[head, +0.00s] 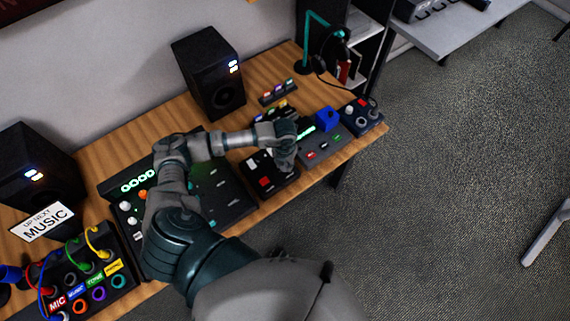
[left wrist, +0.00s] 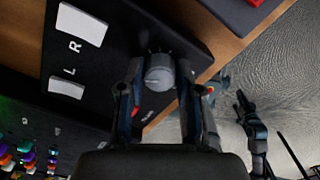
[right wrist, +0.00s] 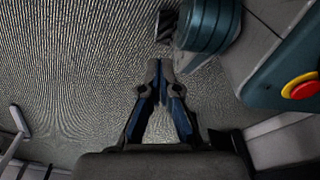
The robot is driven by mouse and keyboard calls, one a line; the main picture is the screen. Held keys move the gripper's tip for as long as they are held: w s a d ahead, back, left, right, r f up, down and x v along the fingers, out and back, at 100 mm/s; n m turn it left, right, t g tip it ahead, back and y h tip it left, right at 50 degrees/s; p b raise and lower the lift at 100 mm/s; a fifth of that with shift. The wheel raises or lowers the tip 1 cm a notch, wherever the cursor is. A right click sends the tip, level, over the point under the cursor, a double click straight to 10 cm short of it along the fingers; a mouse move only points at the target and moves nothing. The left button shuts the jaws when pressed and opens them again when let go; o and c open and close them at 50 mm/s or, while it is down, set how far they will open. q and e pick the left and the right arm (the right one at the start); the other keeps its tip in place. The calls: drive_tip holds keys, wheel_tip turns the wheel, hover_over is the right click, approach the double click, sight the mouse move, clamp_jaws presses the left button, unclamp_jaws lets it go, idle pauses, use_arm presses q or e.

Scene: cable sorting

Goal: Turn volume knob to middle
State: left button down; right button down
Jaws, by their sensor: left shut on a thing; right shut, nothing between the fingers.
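The volume knob (left wrist: 158,75) is a round grey dial with a pale pointer mark, on a black panel (left wrist: 105,95) with two white pads lettered L and R. My left gripper (left wrist: 159,84) has one finger on each side of the knob and is shut on it. In the head view my left gripper (head: 286,158) is over the right part of the small black box (head: 277,188), and it hides the knob there. My right gripper (right wrist: 160,72) is shut and empty above the grey carpet, away from the table; it is not identifiable in the head view.
A mixer (head: 232,205) lies under my left arm. A cable patch box (head: 110,285) and a "MUSIC" sign (head: 42,222) are at left. Two black speakers (head: 208,75) stand at the back. A grey control box (head: 318,150) and a box with knobs (head: 366,122) are at right.

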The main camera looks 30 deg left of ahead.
use_arm(q)
drive_tip(key=m+b, duration=0.1)
drive_tip(key=m, duration=0.2)
drive_tip(key=shift+a, duration=0.1)
drive_tip(key=shift+m+b, duration=0.55)
drive_tip(key=shift+m, duration=1.05)
use_arm(e)
drive_tip(key=w+r, duration=0.3)
drive_tip(key=w, duration=0.2)
drive_tip(key=shift+a+r, duration=0.25)
drive_tip(key=shift+a, duration=0.15)
use_arm(q)
drive_tip(key=c, duration=0.8)
unclamp_jaws()
use_arm(e)
drive_tip(key=shift+a, duration=0.1)
use_arm(q)
wheel_tip(320, 180, up, 12)
